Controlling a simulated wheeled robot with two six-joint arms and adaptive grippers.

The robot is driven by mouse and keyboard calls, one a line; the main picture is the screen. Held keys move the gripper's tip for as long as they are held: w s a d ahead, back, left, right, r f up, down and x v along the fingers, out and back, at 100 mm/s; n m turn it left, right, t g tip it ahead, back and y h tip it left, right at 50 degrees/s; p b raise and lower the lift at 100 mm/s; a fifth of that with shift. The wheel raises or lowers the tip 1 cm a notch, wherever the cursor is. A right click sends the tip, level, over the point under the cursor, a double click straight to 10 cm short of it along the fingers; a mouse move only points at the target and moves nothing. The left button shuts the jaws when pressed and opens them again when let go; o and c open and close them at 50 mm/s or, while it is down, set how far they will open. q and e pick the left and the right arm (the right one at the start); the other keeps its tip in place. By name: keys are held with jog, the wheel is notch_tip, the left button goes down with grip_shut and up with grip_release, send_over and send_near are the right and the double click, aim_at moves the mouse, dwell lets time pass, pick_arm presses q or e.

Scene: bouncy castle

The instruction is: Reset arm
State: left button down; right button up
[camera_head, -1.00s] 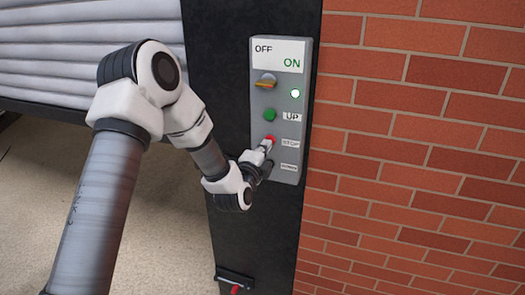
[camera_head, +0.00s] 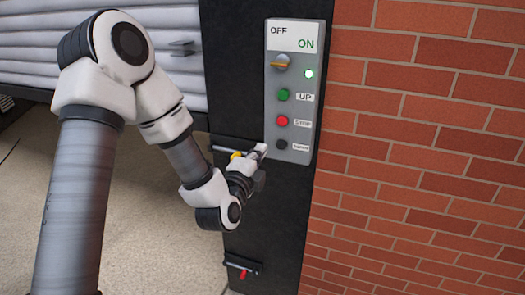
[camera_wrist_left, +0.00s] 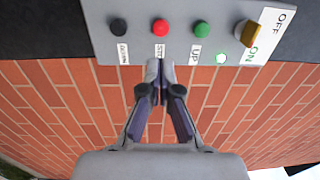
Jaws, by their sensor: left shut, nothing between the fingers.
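My left gripper (camera_head: 262,150) is shut and empty. In the head view it is at the lower left of a grey control panel (camera_head: 272,153), near the black button. The panel has an OFF/ON switch (camera_head: 281,62), a lit white light (camera_head: 308,73), a green UP button (camera_head: 283,95), a red STOP button (camera_head: 281,121) and a black button (camera_head: 281,144). In the left wrist view the closed fingers (camera_wrist_left: 160,66) point toward the panel, just below the red button (camera_wrist_left: 160,27) in the picture. My right gripper is in neither view.
The panel is on a black post (camera_head: 232,60). A brick wall (camera_head: 420,150) stands to its right, and a white slatted shutter (camera_head: 30,45) to its left. A latch with a red handle (camera_head: 243,274) is low on the post. Bare floor (camera_head: 150,250) lies at lower left.

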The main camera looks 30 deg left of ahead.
pick_arm(q)
jog(key=s+d+f+m+g+h, duration=0.1)
jog(key=s+d+f+g, duration=0.15)
jog(key=f, duration=0.75)
jog(key=s+d+f+g+h, duration=0.1)
jog(key=s+d+f+g, duration=0.15)
jog(key=f, duration=0.65)
jog(key=s+d+f+m+g+h, duration=0.1)
jog(key=s+d+f+g, duration=0.15)
jog(key=f, duration=0.75)
jog(key=s+d+f+n+g, duration=0.1)
jog(key=s+f+n+g, duration=0.2)
jog(key=s+n, duration=0.3)
jog(key=s+d+f+n+g, duration=0.1)
jog(key=s+f+n+g, duration=0.3)
jog(key=s, duration=0.5)
jog(key=s+d+f+n+g+h, duration=0.1)
jog(key=s+d+f+n+g, duration=0.1)
jog(key=s+f+n, duration=0.3)
jog(key=s+n+g, duration=0.1)
jog(key=s+n, duration=0.1)
jog(key=n, duration=0.1)
jog(key=shift+s+g, duration=0.35)
jog(key=shift+s, duration=0.05)
